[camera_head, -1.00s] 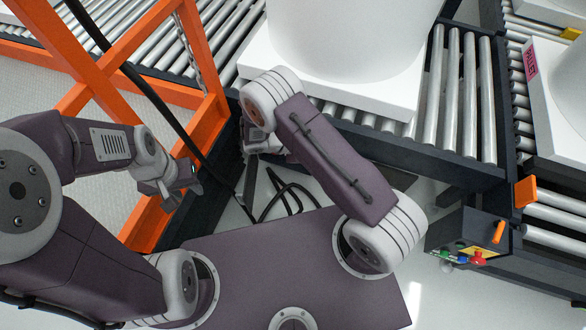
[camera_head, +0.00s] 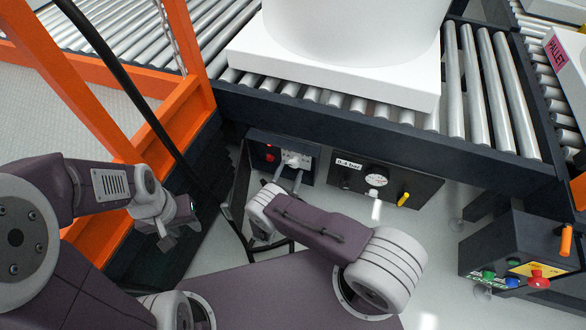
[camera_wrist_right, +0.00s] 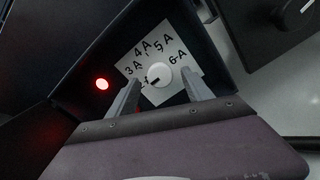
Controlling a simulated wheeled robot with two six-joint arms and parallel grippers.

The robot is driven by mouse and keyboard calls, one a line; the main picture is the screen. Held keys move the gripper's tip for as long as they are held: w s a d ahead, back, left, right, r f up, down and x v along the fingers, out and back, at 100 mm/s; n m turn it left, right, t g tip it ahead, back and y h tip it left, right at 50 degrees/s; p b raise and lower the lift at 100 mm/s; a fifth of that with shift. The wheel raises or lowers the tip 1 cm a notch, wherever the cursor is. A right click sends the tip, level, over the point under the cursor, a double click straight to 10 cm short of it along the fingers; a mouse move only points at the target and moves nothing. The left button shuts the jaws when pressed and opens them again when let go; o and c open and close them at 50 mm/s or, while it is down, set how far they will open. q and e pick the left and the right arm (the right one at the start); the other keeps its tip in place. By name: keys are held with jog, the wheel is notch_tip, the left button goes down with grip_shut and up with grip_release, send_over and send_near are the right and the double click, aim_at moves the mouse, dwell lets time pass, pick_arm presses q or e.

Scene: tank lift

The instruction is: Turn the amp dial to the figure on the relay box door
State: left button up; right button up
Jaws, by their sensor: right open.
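The amp dial (camera_wrist_right: 158,76) is a white knob on a white scale plate marked 3A, 4A, 5A and 6A. Its dark mark points to the lower left, towards a label partly hidden by a finger. In the head view the dial (camera_head: 292,160) sits on a dark box under the conveyor. My right gripper (camera_head: 284,178) is in front of it; in the wrist view its open fingers (camera_wrist_right: 160,84) stand either side below the knob, apparently not gripping it. My left gripper (camera_head: 176,224) hangs at the left; its jaws are unclear. I cannot identify a relay box door or its figure.
A red lamp (camera_wrist_right: 101,84) glows beside the scale. To the right is a gauge panel (camera_head: 385,185) labelled 0.4 bar with a yellow handle. A button box (camera_head: 520,245) stands at far right. The roller conveyor (camera_head: 350,125) overhangs; an orange frame (camera_head: 190,75) stands left.

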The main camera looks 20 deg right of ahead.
aim_at(293, 165)
jog(key=b+x, duration=0.1)
jog(key=x, duration=0.2)
jog(key=shift+d, duration=0.1)
pick_arm(q)
jog(key=shift+f, duration=0.75)
pick_arm(e)
jog(key=shift+c, duration=0.3)
grip_shut()
pick_arm(q)
jog(key=shift+r, duration=0.1)
pick_arm(e)
jog(key=m+p, duration=0.1)
jog(key=m, duration=0.2)
jog(key=shift+m, duration=0.4)
pick_arm(q)
jog(key=shift+r+p, duration=0.85)
jog(key=shift+r, duration=0.3)
pick_arm(e)
jog(key=shift+m, duration=2.4)
